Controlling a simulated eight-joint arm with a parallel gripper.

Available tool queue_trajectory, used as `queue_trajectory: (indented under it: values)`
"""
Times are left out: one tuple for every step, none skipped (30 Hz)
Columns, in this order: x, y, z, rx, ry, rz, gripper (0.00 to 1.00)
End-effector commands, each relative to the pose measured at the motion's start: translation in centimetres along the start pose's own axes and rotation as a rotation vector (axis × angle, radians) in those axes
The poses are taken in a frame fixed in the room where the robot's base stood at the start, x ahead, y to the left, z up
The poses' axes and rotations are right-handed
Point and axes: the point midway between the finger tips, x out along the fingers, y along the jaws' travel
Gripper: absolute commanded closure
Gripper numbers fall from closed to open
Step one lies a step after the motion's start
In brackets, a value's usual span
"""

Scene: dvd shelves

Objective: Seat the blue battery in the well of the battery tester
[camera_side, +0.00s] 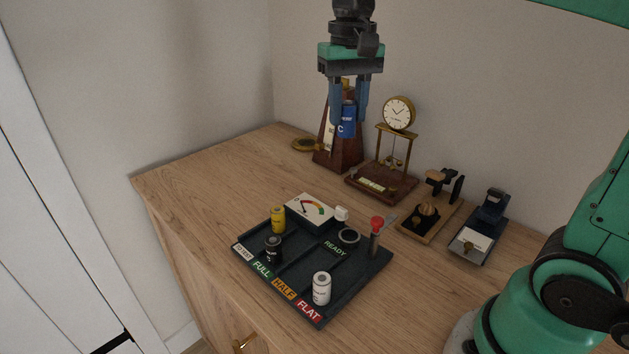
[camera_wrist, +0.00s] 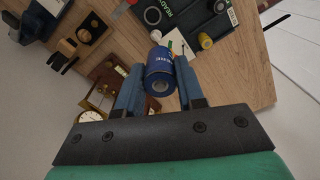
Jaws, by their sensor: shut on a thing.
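My gripper (camera_side: 348,108) is shut on the blue battery (camera_side: 347,121) and holds it upright, high above the back of the desk. The blue battery (camera_wrist: 160,72) also shows between the fingers in the wrist view. The battery tester (camera_side: 336,276) is a dark tray in front of it, with a gauge (camera_side: 310,207), a dark ring-shaped well (camera_side: 349,236) by the word READY, and a red-topped lever (camera_side: 376,228). A yellow battery (camera_side: 278,217), a black battery (camera_side: 273,248) and a white battery (camera_side: 321,288) stand on the tray.
Behind the tester stand a wooden metronome (camera_side: 335,150), partly hidden by my gripper, and a brass clock (camera_side: 397,114) on a wooden base. A telegraph-like wooden device (camera_side: 430,212) and a stapler-like device (camera_side: 480,237) stand to the right. The desk's left part (camera_side: 200,185) is clear.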

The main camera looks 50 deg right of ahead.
Motion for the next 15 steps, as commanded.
queue_trajectory:
  values:
    - [0.2, 0.7, 0.4, 0.003, 0.0, 0.0, 1.0]
    - [0.2, 0.9, 0.6, 0.003, 0.0, 0.0, 1.0]
    - [0.4, 1.2, 0.8, 0.001, 0.0, 0.0, 1.0]
    - [0.6, 1.3, 0.8, 0.001, 0.0, 0.0, 1.0]
    - [0.8, 1.4, 0.9, 0.0, 0.0, 0.0, 1.0]
    - [1.3, 1.5, 0.9, 0.0, 0.0, 0.0, 1.0]
    - [1.8, 1.5, 0.9, 0.0, 0.0, 0.0, 1.0]
    - [2.3, 1.5, 1.0, 0.0, 0.0, 0.0, 1.0]
    - [3.2, 1.5, 1.0, 0.0, 0.0, 0.0, 1.0]
    - [3.9, 1.5, 1.0, 0.0, 0.0, 0.0, 1.0]
    - [4.6, 1.5, 0.9, 0.0, 0.0, 0.0, 1.0]
    - [5.6, 1.5, 1.0, 0.0, 0.0, 0.0, 1.0]
    - [6.3, 1.5, 1.0, 0.0, 0.0, 0.0, 1.0]
    - [7.0, 1.5, 1.0, 0.0, 0.0, 0.0, 1.0]
    - [7.9, 1.5, 0.9, 0.0, 0.0, 0.0, 1.0]
